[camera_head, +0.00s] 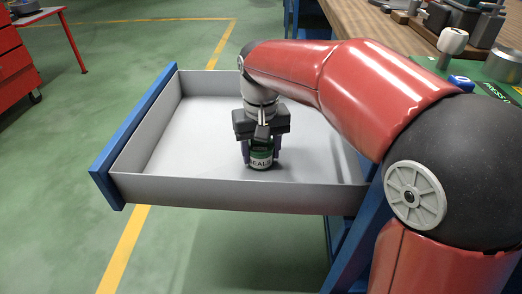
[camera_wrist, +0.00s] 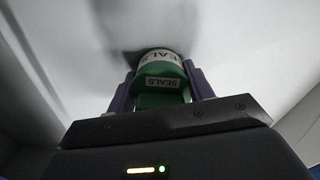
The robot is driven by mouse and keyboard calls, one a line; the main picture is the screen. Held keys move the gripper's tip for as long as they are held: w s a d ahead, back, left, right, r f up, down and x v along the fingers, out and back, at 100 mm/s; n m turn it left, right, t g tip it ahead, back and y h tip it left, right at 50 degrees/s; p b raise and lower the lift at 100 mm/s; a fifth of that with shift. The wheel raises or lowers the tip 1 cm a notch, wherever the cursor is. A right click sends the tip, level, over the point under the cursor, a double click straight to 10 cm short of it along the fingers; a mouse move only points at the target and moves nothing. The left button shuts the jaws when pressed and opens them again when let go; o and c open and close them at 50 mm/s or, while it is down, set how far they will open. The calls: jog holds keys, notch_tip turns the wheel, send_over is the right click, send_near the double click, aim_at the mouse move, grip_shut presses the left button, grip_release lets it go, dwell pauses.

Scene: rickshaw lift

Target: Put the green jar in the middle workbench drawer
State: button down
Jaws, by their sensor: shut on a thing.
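The green jar (camera_head: 261,153) has a white label reading "SEALS" and stands upright inside the open drawer (camera_head: 220,193), low at its floor. I cannot tell whether its base touches the floor. My gripper (camera_head: 262,148) is shut on the jar, with a finger on each side of it. In the wrist view the jar (camera_wrist: 163,72) sits between the two purple-grey fingers, against the pale drawer interior. The drawer is light grey with a blue front (camera_head: 130,140) and is pulled well out. My arm hides part of the drawer's right side.
The drawer is otherwise empty where it shows. A wooden workbench top (camera_head: 375,32) with tools, a blue block (camera_head: 461,81) and a mallet-like thing (camera_head: 452,42) lies at right. A red cabinet (camera_head: 14,60) stands at far left. Green floor is clear left of the drawer.

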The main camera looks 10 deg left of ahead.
jog(key=c, duration=0.6)
grip_release()
notch_tip(320, 180, up, 12)
jog(key=p, duration=0.3)
